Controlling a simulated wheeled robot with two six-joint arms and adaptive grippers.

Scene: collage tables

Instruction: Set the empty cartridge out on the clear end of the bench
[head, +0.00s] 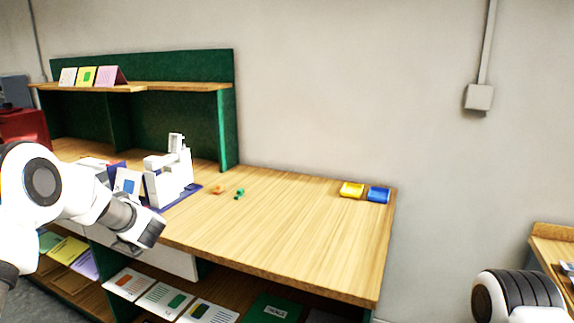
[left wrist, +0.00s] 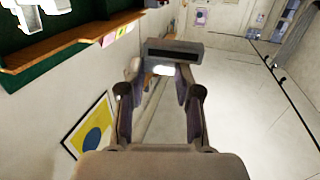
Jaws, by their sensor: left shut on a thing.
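My left gripper (left wrist: 170,82) is shut on a grey block with a dark slot along its face, which I take to be the cartridge (left wrist: 174,54). It sits across the fingertips in the left wrist view. In the head view my left gripper (head: 130,247) hangs at the bench's front left edge, mostly behind my wrist, and I cannot make out the cartridge there. The wooden bench (head: 290,225) has a wide bare top toward its right end. My right gripper is out of view; only a right arm link shows at the lower right.
A white machine (head: 172,180) stands on a blue mat at the bench's left. Small orange (head: 219,190) and green (head: 239,194) pieces lie beside it. Cards fill the lower shelf.

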